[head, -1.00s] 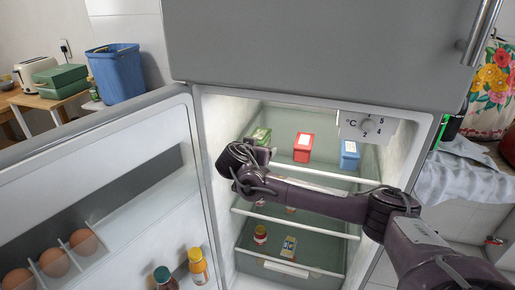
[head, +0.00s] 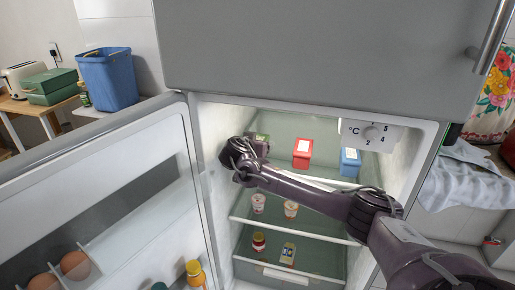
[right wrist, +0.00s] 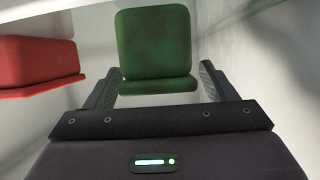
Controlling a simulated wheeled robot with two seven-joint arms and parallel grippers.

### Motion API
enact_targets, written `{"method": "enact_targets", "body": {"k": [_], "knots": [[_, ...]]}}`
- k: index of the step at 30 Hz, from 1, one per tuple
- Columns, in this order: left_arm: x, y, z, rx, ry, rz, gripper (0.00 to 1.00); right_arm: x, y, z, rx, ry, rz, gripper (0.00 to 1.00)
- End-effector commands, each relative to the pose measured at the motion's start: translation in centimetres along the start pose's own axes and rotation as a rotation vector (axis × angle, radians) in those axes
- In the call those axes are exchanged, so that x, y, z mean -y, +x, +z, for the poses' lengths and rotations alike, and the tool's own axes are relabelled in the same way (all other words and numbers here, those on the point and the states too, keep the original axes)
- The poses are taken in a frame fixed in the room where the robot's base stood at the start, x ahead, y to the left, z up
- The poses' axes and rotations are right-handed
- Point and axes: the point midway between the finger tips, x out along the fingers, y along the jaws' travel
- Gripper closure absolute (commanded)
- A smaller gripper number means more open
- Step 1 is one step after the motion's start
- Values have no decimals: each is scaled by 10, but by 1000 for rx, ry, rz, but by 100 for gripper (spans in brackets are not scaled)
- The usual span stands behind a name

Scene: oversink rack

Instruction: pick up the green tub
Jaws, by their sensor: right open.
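The green tub (right wrist: 154,45) stands upright on the top fridge shelf, at its left side. In the right wrist view it sits between and just ahead of the two fingers of my right gripper (right wrist: 157,88), which is open. In the head view my right gripper (head: 250,143) reaches into the fridge and hides most of the green tub (head: 262,137). I cannot tell whether the fingers touch the tub. My left gripper is not in view.
The fridge's left wall is close to my gripper. The open door (head: 95,190) is at left. Small cups (head: 290,209) and jars stand on lower shelves.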

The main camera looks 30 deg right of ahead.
Motion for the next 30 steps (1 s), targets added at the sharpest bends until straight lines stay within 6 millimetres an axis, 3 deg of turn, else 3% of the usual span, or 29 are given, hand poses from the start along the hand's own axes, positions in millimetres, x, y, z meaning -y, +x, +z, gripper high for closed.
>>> {"method": "enact_targets", "body": {"k": [4,11,24,30], "knots": [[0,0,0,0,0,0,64,0,14,1,0,0,0,22],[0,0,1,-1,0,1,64,0,16,1,1,-1,0,22],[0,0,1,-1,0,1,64,-1,16,1,1,-1,0,77],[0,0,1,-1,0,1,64,0,16,0,0,0,-1,78]]}}
